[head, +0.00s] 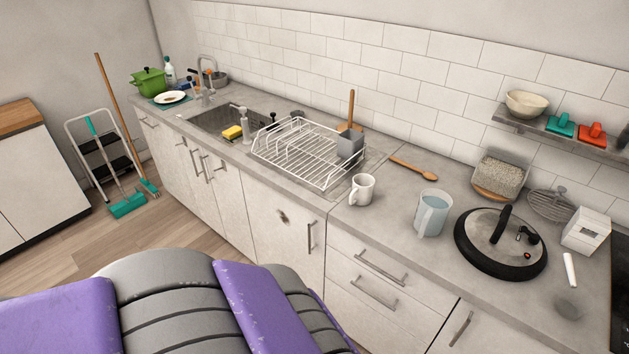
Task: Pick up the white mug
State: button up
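The white mug (362,190) stands upright on the grey counter (390,216), near its front edge. My gripper does not show in the head view. My own purple and grey body fills the bottom left of the picture, well apart from the mug.
A light blue pitcher (433,214) stands right of the mug, with a black-rimmed lid (501,243) further right. A wooden spoon (412,168) lies behind. The sink (225,124) with a yellow sponge (232,132) is left of the rack. Drawers (372,268) are below the counter.

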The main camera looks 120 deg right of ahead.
aim_at(363, 183)
jog(key=z, duration=4.75)
jog(key=i+j+z, duration=0.15)
jog(key=z, duration=0.15)
jog(key=i+j+z, duration=0.3)
jog(key=i+l, duration=0.05)
jog(key=i, duration=0.05)
